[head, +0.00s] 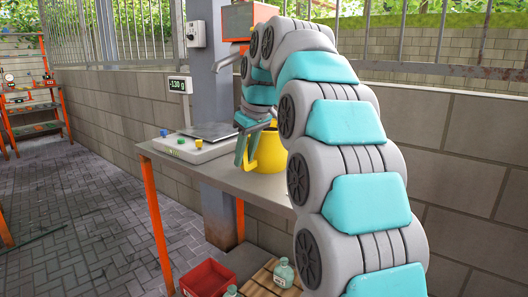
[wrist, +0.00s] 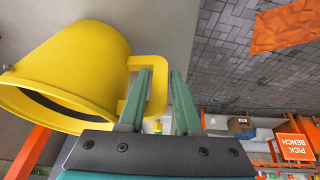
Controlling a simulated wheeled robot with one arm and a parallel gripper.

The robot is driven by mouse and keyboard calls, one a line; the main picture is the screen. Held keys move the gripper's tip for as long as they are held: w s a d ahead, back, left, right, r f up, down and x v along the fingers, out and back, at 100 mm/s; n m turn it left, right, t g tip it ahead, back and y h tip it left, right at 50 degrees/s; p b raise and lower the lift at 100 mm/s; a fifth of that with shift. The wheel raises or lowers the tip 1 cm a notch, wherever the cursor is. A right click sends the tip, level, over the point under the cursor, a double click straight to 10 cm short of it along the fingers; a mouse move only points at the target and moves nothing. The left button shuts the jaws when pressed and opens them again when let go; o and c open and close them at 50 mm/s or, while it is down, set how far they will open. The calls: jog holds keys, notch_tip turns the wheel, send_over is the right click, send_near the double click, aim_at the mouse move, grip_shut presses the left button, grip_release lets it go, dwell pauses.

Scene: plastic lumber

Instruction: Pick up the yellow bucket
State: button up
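The yellow bucket (head: 270,154) stands on the workbench (head: 222,174), partly hidden behind my arm in the head view. In the wrist view the bucket (wrist: 75,70) fills the left side, with its loop handle (wrist: 158,85) pointing right. My gripper (head: 245,160) is at the bucket's left side, pointing down. In the wrist view the fingers of my gripper (wrist: 161,74) stand on either side of the handle's outer bar. A narrow gap shows between the bar and the right finger, so the gripper looks open.
A grey post (head: 208,75) and block wall stand behind. Below the bench are a red crate (head: 207,279) and bottles (head: 284,272).

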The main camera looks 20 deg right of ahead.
grip_shut()
dwell(1.0)
